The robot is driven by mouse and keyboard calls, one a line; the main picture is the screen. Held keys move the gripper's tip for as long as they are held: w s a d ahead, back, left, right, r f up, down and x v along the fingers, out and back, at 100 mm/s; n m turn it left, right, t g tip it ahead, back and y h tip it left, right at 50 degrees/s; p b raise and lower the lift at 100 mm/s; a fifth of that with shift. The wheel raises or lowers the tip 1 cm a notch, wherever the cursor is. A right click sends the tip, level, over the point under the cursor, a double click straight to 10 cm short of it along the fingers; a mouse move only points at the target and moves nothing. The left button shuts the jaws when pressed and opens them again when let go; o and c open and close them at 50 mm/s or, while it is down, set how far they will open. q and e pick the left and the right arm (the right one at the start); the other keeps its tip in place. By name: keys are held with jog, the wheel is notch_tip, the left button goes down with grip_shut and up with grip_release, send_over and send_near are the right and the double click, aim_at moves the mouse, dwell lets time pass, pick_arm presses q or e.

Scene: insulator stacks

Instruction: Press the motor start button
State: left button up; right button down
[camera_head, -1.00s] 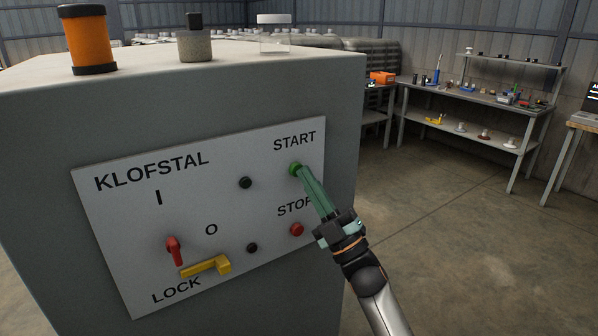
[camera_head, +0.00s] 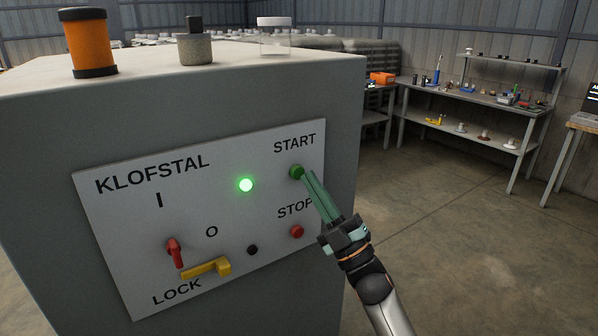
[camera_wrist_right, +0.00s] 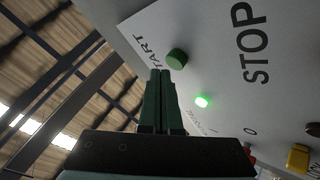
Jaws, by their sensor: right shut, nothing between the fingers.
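The green START button (camera_head: 297,172) is at the upper right of the white control panel (camera_head: 130,270) on a grey cabinet. My right gripper (camera_head: 304,177) is shut and empty, with its fingertips at the button's lower right edge. In the right wrist view the green button (camera_wrist_right: 177,58) stands just beyond the closed fingertips (camera_wrist_right: 160,72), with what looks like a small gap. The indicator lamp (camera_head: 245,185) left of the button glows green; the lit lamp (camera_wrist_right: 202,101) also shows in the right wrist view. My left gripper is not in view.
Below START is a red STOP button (camera_head: 297,231), close to my right gripper. A red switch handle (camera_head: 175,251), a yellow lock lever (camera_head: 207,268) and a dark lamp (camera_head: 252,250) are lower on the panel. An orange cylinder (camera_head: 88,42) stands on the cabinet top. Workbenches stand behind at right.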

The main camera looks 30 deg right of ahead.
jog(key=shift+s, duration=0.1)
jog(key=s, duration=0.2)
jog(key=s+p, duration=0.1)
jog(key=s, duration=0.2)
jog(key=shift+d, duration=0.2)
dwell(0.9)
